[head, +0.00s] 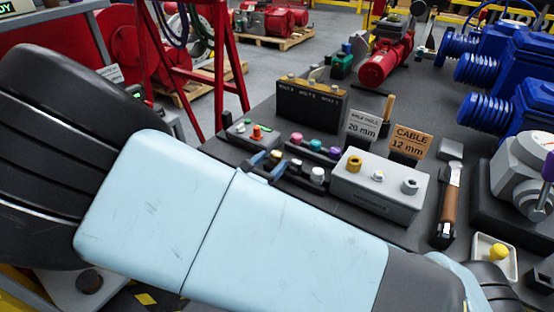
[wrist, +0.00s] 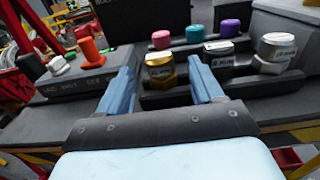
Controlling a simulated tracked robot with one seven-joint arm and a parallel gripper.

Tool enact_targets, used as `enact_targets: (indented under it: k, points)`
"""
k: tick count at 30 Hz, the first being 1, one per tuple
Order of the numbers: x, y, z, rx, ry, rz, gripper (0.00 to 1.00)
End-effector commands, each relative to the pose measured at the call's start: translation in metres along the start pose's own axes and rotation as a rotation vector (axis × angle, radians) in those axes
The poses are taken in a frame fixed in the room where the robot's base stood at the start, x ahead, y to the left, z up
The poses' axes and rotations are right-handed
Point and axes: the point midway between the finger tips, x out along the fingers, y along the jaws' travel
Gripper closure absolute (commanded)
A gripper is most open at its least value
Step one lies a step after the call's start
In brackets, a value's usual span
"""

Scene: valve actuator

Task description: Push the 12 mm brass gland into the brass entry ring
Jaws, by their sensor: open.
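The brass gland (wrist: 160,72), with a pale cap, stands upright in the front row of a dark rack in the wrist view. My gripper (wrist: 162,80) is open, its two blue fingers pointing towards the gland, one on each side in the picture. I cannot tell whether either finger touches it. In the head view my gripper (head: 267,166) is at the rack, and its fingers and arm partly hide the gland. The brass entry ring (head: 354,163) sits on top of the grey box at its left end, to the right of my gripper.
A dark gland (wrist: 218,58) and a grey one (wrist: 275,50) stand right of the brass gland. Pink, teal and purple caps (wrist: 199,33) are behind. A block with orange and green plugs (wrist: 90,48) is left. The grey box (head: 380,190) has an orange "CABLE 12 mm" sign (head: 410,142) behind it.

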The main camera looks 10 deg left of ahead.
Motion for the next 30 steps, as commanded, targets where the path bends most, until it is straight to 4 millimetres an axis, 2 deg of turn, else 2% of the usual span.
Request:
enact_targets:
  k: [6, 16, 30]
  points:
    - [0.027, -0.001, -0.001, 0.0, -0.001, -0.001, 0.34]
    - [0.033, -0.001, 0.0, 0.001, 0.0, -0.001, 0.34]
    - [0.033, -0.001, -0.001, 0.0, 0.0, -0.001, 0.79]
